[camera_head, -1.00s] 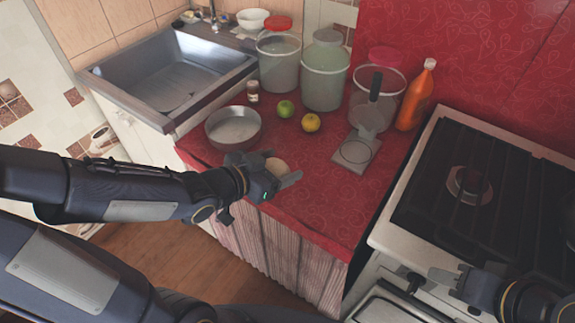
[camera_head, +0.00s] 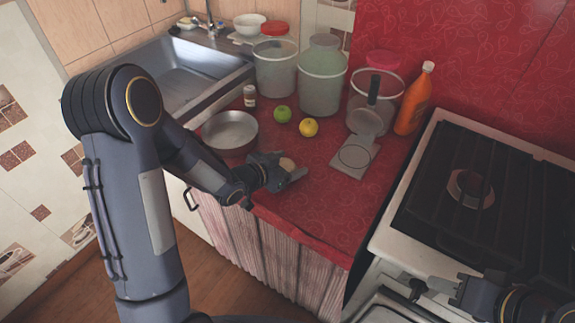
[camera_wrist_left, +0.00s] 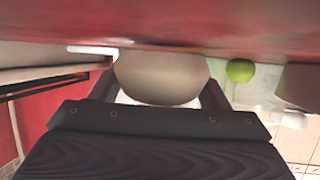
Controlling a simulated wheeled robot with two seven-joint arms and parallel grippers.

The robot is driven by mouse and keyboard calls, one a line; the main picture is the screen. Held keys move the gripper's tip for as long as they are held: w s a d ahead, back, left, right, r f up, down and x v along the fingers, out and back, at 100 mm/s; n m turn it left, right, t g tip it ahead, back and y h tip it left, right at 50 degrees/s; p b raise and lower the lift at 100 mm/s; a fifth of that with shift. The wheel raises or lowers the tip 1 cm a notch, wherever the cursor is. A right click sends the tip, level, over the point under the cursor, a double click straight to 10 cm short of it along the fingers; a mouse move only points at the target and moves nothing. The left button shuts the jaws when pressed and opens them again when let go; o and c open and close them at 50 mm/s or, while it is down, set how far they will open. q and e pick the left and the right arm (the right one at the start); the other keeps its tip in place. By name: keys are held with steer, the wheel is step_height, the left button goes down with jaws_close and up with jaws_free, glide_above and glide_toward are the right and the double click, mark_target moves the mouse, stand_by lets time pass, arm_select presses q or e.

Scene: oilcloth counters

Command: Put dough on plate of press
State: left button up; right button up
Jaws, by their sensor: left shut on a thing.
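The dough (camera_head: 287,164) is a small pale beige ball. My left gripper (camera_head: 290,173) is shut on it above the front part of the red counter. In the left wrist view the dough (camera_wrist_left: 160,78) sits between the fingers, which hide its sides. The press (camera_head: 357,158) stands to the right of the gripper, with a flat grey square base plate and a round plate tilted up on its hinge behind. The left gripper is apart from the press. My right gripper (camera_head: 440,288) is at the lower right, in front of the stove; its fingers are too small to judge.
A round metal pan (camera_head: 230,146) stands left of the gripper. A green apple (camera_head: 283,114) and a yellow fruit (camera_head: 308,127) lie behind. Big jars (camera_head: 322,90) and an orange bottle (camera_head: 414,100) line the back. The stove (camera_head: 470,190) is at right. The front right counter is clear.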

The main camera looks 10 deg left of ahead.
arm_select(q)
steer(key=shift+f, duration=0.25)
steer(key=o, duration=1.1)
steer(key=shift+c, duration=0.2)
